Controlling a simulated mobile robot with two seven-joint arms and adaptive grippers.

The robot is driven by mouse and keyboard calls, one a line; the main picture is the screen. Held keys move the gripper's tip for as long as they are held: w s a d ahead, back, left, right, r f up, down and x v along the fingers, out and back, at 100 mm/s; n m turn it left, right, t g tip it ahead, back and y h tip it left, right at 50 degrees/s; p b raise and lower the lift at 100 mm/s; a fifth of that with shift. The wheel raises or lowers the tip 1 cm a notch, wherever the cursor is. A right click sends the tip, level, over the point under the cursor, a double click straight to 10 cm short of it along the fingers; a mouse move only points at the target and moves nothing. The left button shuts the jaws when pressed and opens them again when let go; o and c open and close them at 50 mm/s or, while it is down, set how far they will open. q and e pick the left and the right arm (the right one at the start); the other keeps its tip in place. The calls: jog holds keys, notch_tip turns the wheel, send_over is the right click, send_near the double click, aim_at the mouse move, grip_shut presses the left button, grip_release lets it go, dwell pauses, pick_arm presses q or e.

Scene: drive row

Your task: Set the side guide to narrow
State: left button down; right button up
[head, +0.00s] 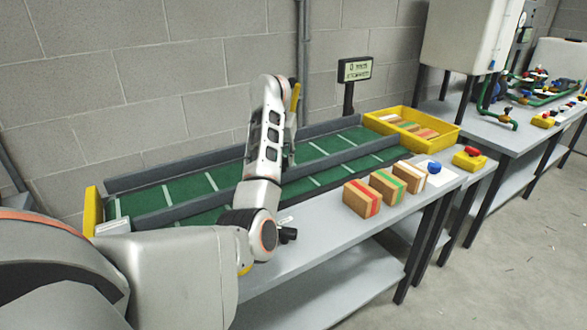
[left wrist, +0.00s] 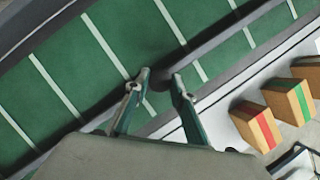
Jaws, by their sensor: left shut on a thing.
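The side guide (head: 190,209) is a long grey rail lying lengthwise over the green belt (head: 190,188). A strip of belt shows on its near side, and a second grey rail (head: 200,164) runs along the far side. My left gripper (head: 289,155) reaches down at the guide's middle, partly hidden by my arm in the head view. In the left wrist view my left gripper (left wrist: 160,82) has its two fingers either side of a dark part of the guide (left wrist: 235,33), shut on it. The exact contact is blurred. My right gripper is not in view.
Wooden blocks with coloured stripes (head: 362,199) stand on the grey bench in front of the belt. A yellow bin (head: 452,134) holding several blocks is at the belt's right end. A small display (head: 355,69) stands behind. A red button on a yellow box (head: 469,160) is at right.

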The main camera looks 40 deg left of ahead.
pick_arm(q)
jog(key=shift+w+a, duration=0.15)
jog(key=shift+a, duration=0.25)
jog(key=shift+a+r, duration=0.1)
jog(key=shift+r, duration=0.05)
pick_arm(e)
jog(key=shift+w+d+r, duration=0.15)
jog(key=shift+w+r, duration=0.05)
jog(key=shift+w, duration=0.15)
pick_arm(q)
jog(key=c, duration=1.7)
grip_release()
jog(key=shift+w+a, duration=0.1)
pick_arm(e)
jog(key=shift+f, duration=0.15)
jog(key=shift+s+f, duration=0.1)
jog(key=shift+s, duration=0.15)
pick_arm(q)
jog(key=v, duration=1.2)
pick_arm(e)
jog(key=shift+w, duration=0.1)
